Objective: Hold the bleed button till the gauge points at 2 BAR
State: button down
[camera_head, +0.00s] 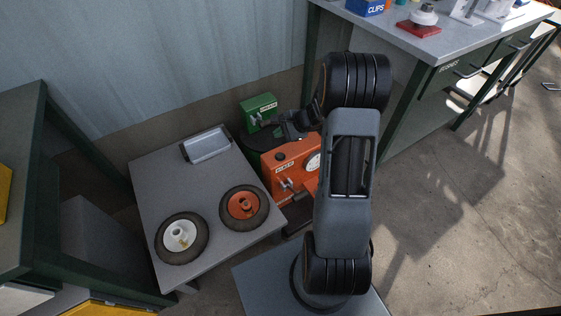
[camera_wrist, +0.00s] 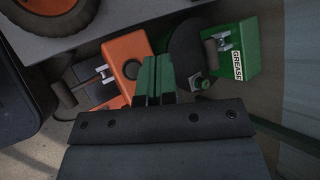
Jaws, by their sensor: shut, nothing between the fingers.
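The orange machine (camera_head: 281,177) stands on the floor between the grey table and the workbench. Its white round gauge (camera_head: 313,162) faces up toward the head camera, partly behind my arm; the needle is too small to read. A black round knob (camera_head: 280,156) sits on the machine's top, and it also shows in the wrist view (camera_wrist: 132,69). I cannot tell whether it is the bleed button. My gripper (camera_wrist: 155,80) has green fingers, shut and empty, close beside the knob in the wrist view. Contact cannot be told. In the head view my gripper is beyond the machine's top.
A grey table (camera_head: 150,185) at left holds an orange-hubbed wheel (camera_head: 244,207), a white-hubbed wheel (camera_head: 182,238) and a metal tray (camera_head: 206,145). A green GREASE box (camera_head: 259,111) stands near the wall. A workbench (camera_head: 440,45) is at right, with open floor before it.

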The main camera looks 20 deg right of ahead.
aim_at(280, 156)
jog(key=shift+w+d+f, duration=0.1)
jog(key=shift+d+f, duration=0.05)
jog(key=shift+f, duration=0.2)
jog(key=shift+f, duration=0.1)
notch_tip(280, 156, down, 9)
jog(key=b, duration=0.6)
jog(key=shift+r+b, duration=0.2)
jog(key=shift+b, duration=0.2)
jog(key=shift+f, duration=0.1)
dwell(1.7)
jog(key=shift+f+b, duration=0.35)
jog(key=shift+b, duration=0.15)
jog(key=shift+f+b, duration=0.4)
dwell(3.4)
